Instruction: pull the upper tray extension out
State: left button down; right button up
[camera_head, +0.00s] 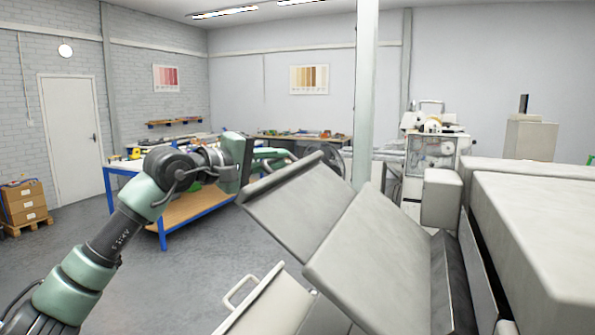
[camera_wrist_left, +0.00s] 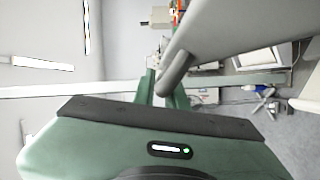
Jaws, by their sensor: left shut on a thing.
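The upper tray extension (camera_head: 297,208) is a grey flat panel that slopes up and to the left from a larger grey tray (camera_head: 370,255). My left gripper (camera_head: 283,157) reaches in from the left at its raised upper end. The gripper is shut on the extension's edge or handle; the exact contact is partly hidden in the head view. In the left wrist view the green fingers (camera_wrist_left: 163,92) stand on either side of a rounded grey bar (camera_wrist_left: 177,73), which joins a broad grey panel. My right gripper is not in view.
A lower tray with a pale loop handle (camera_head: 240,291) lies below the upper one. A large grey machine body (camera_head: 545,230) fills the right side. A white post (camera_head: 366,95) stands behind the trays. A blue-legged workbench (camera_head: 190,208) is behind my left arm.

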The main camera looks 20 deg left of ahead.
pick_arm(q)
jog(key=shift+a+r, duration=0.25)
jog(key=shift+r, duration=0.1)
jog(key=c, duration=1.7)
grip_release()
jog(key=shift+a, duration=0.1)
jog(key=shift+f, duration=0.1)
jog(key=b+v, duration=0.4)
jog(key=v, duration=0.3)
jog(key=shift+s+a, duration=0.2)
jog(key=shift+s, duration=0.15)
